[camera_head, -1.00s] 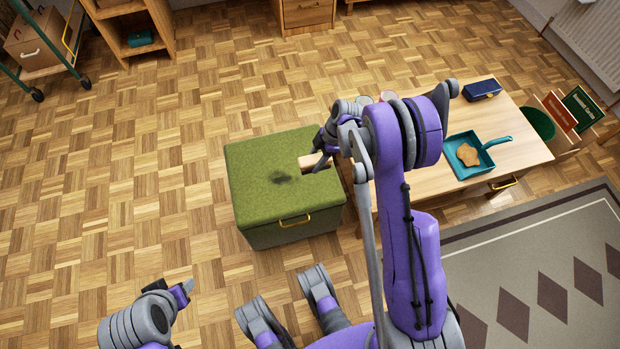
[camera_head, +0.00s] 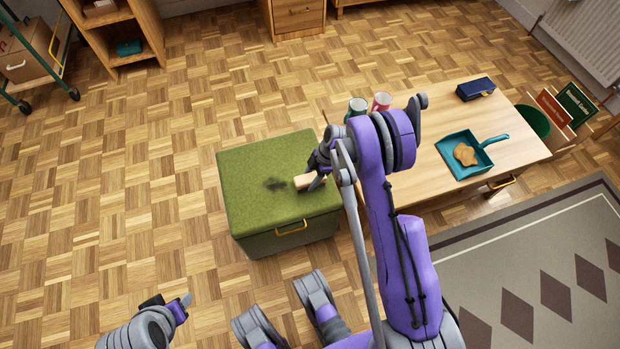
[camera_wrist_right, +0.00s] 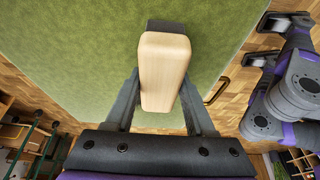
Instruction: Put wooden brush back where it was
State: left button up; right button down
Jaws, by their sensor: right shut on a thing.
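The wooden brush (camera_head: 303,182) is a pale block over the right part of the green-topped chest (camera_head: 255,165). My right gripper (camera_head: 318,178) is shut on it. In the right wrist view the brush (camera_wrist_right: 163,75) sits between the two dark fingers of the gripper (camera_wrist_right: 160,100), with a dark part at its far end over the green top. I cannot tell whether the brush touches the top. A dark smudge lies on the green top just left of the brush. My left gripper (camera_head: 182,305) is empty over the floor at lower left; its fingers are not clear.
A wooden table (camera_head: 420,195) stands right of the chest. It bears a teal dustpan (camera_head: 484,160) with a brown patch in it, a dark blue box (camera_head: 475,89), and a green cup (camera_head: 357,106) and pink cup (camera_head: 381,101). The floor left of the chest is clear.

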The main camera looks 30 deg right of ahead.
jog(key=shift+c, duration=1.2)
grip_release()
jog(key=shift+f, duration=0.1)
